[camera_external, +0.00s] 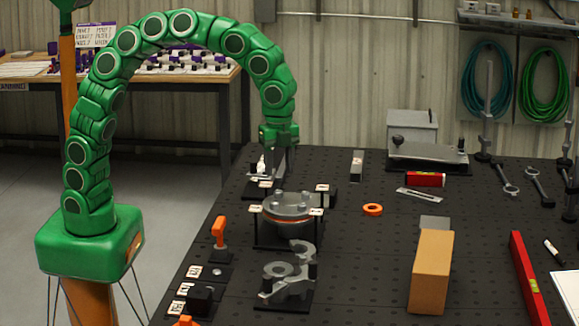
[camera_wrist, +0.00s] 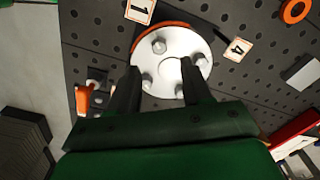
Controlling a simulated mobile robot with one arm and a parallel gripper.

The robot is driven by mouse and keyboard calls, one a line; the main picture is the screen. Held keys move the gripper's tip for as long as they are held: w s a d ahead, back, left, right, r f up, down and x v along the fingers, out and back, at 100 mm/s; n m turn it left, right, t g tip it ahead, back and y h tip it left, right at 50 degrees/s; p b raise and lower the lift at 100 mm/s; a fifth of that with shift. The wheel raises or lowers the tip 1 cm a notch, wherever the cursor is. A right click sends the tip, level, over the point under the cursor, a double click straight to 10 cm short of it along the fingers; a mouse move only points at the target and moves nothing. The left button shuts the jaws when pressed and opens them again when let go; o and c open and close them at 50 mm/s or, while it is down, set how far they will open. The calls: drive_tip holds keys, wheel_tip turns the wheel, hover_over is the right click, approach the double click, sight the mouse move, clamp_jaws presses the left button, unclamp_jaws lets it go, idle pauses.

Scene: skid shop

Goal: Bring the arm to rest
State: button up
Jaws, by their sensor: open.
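My green segmented arm arches from its base at the left, up and over to the right. My gripper (camera_external: 284,170) hangs from its end, pointing down above the black perforated table (camera_external: 350,255), just behind the round metal flange (camera_external: 290,207) in the external view. In the wrist view my gripper (camera_wrist: 160,66) shows two dark fingers spread apart with nothing held between them. The flange with its bolts (camera_wrist: 180,68) lies beyond the fingertips. Its orange edge and numbered tags show around it. I cannot tell the exact height of the fingertips above the table.
A grey bracket part (camera_external: 288,272) and an orange-handled clamp (camera_external: 219,233) stand near the flange. A workbench (camera_external: 190,77) stands behind the arm.

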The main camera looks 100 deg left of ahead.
drive_tip(key=shift+r, duration=0.75)
drive_tip(key=shift+d, duration=0.1)
drive_tip(key=s+d+r+n+t+h, duration=0.3)
drive_tip(key=s+d+r+n+t, duration=0.35)
drive_tip(key=s+r, duration=0.65)
drive_tip(key=s+a+f+n+g+y, duration=0.1)
drive_tip(key=s+f, duration=0.3)
drive_tip(key=s, duration=0.5)
drive_tip(key=s+a+f+n+g+y, duration=0.1)
drive_tip(key=s+f+g, duration=0.3)
drive_tip(key=s, duration=0.4)
drive_tip(key=s+a+f+n+g+y, duration=0.1)
drive_tip(key=s+a+f+n+g, duration=0.2)
drive_tip(key=s+f, duration=0.3)
drive_tip(key=s, duration=0.3)
drive_tip(key=shift+s+a+f, duration=0.25)
drive_tip(key=shift+s, duration=0.1)
